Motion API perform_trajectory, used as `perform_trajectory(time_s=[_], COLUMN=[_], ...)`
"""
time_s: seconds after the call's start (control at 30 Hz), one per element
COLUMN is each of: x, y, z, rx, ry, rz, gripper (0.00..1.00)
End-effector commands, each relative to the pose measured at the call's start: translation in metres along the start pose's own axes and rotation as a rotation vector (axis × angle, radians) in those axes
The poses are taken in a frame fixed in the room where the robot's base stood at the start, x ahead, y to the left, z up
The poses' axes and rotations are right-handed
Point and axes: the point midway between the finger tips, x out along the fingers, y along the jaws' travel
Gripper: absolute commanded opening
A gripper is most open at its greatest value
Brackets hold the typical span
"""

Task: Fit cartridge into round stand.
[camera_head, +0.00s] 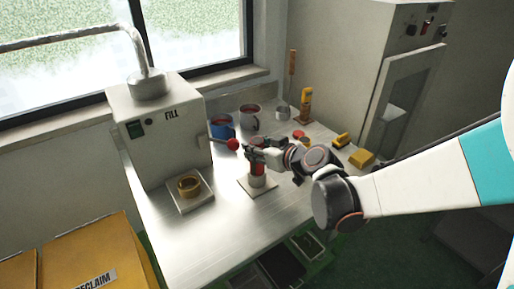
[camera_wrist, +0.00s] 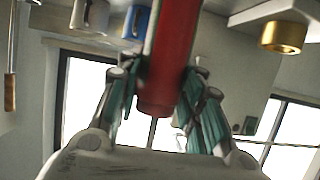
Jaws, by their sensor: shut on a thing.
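A red cartridge (camera_head: 257,168) stands roughly upright in my gripper (camera_head: 258,155) near the middle of the metal table. It also shows in the wrist view (camera_wrist: 170,55), between the two fingers (camera_wrist: 155,95), which are shut on it. Directly below it is a short pale round piece (camera_head: 257,181) on a flat square base (camera_head: 268,190). It looks like a stand, but I cannot tell whether the cartridge is seated in it or just above. A brass ring (camera_head: 189,179) sits on a pale plate (camera_head: 189,202) to the left; the ring also shows in the wrist view (camera_wrist: 284,36).
The FILL machine (camera_head: 165,150), with a red-ball lever (camera_head: 233,144), stands at left. Blue (camera_head: 222,132) and grey (camera_head: 250,122) mugs stand behind. Yellow blocks (camera_head: 361,158) lie at right. The table's front left is clear.

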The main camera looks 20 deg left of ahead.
Motion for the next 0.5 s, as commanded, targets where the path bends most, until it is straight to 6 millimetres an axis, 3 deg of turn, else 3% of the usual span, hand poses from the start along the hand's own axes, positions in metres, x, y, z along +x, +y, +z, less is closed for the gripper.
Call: perform_trajectory(time_s=[0.27, 0.3, 0.4, 0.5], x=[0.0027, 0.0026, 0.0024, 0.0023], y=[0.0001, 0.0001, 0.0001, 0.0000], z=[0.0064, 0.0061, 0.0056, 0.0055], rx=[0.000, 0.000, 0.000, 0.000], ry=[0.000, 0.000, 0.000, 0.000], rz=[0.000, 0.000, 0.000, 0.000], gripper=[0.00, 0.39, 0.58, 0.58])
